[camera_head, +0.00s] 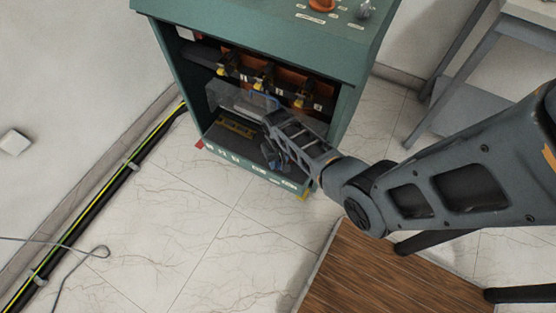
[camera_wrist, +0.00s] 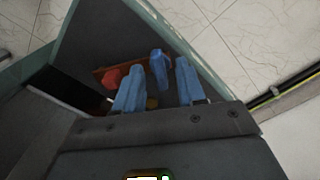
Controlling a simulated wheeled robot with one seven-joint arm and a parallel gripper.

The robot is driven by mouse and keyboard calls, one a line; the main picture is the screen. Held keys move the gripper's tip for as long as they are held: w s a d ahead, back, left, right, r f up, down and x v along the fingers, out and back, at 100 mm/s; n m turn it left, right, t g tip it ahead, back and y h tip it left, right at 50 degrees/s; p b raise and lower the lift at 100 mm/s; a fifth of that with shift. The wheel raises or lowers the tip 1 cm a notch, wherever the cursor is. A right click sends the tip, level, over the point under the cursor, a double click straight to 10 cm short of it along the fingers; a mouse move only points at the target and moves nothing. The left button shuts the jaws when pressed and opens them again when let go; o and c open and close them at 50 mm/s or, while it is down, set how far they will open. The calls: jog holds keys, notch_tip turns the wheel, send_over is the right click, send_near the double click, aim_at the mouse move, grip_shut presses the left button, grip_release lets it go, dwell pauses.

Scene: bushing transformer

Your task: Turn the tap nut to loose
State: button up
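My gripper (camera_head: 283,161) reaches into the lower part of the open green cabinet (camera_head: 178,75) in the head view. In the wrist view my gripper (camera_wrist: 158,84) has two blue fingers spread apart, with nothing clearly held. A blue piece (camera_wrist: 159,66) shows between and just beyond the fingertips. A red piece (camera_wrist: 112,77) sits left of the left finger, by an orange-brown bar (camera_wrist: 99,72). I cannot tell which of these is the tap nut, nor whether a finger touches anything.
The cabinet's lower front edge (camera_head: 245,172) and side walls bound the space around my gripper. Several yellow-and-black fittings (camera_head: 262,80) line the upper interior, above a clear box (camera_head: 235,101). A wooden platform (camera_head: 390,275) lies right of the clear tiled floor (camera_head: 215,235).

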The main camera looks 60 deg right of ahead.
grip_shut()
dwell(0.4)
jog(key=shift+n, duration=0.8)
grip_release()
